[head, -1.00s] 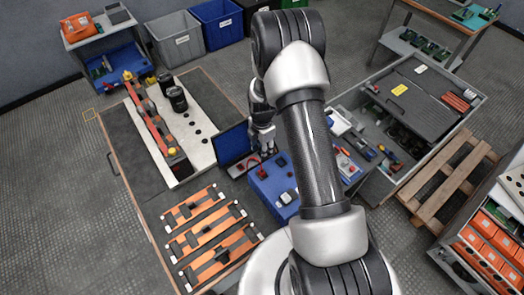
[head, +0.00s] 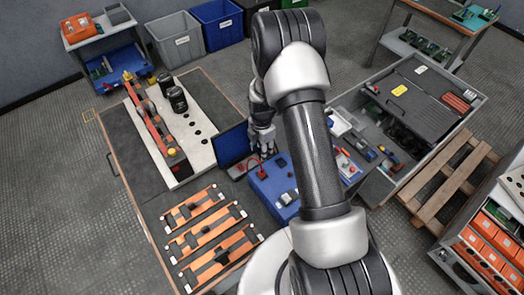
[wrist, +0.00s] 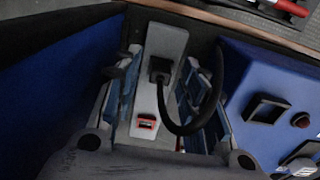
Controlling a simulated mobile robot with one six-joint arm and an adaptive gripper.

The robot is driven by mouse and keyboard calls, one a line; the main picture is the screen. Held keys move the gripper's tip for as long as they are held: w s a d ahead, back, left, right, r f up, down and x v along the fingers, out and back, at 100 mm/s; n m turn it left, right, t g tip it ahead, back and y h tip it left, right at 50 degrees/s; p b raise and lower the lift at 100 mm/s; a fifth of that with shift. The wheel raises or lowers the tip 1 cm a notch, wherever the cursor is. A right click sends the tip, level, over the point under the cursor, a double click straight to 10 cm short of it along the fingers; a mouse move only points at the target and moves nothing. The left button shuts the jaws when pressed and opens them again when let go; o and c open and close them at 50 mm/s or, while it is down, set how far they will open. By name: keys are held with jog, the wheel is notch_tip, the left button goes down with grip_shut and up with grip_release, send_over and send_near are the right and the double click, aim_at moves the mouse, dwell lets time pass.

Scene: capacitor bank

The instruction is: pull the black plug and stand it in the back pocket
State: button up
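The black plug (wrist: 159,70) sits in a narrow grey socket strip in the wrist view, with a black cable looping off to its right. My gripper (wrist: 161,88) is open, with one blue-padded finger left of the strip and one right. I see gaps between the fingers and the plug. In the head view my gripper (head: 263,147) hangs fingers down beside the blue block, and the plug is hard to make out there. The blue block (head: 266,187) has a dark back pocket (head: 281,162), which also shows in the wrist view (wrist: 267,108) and looks empty.
A blue-screened laptop (head: 233,145) stands close left of my gripper. A red button (wrist: 300,120) is on the block, by a second pocket holding something pale. Black capacitors (head: 177,99) and orange bars (head: 205,235) lie left on the bench. An open drawer (head: 370,150) is at right.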

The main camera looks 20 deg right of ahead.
grip_shut()
dwell(0.4)
jog(key=shift+r, duration=0.1)
jog(key=shift+r+p, duration=1.9)
jog(key=shift+r, duration=1.05)
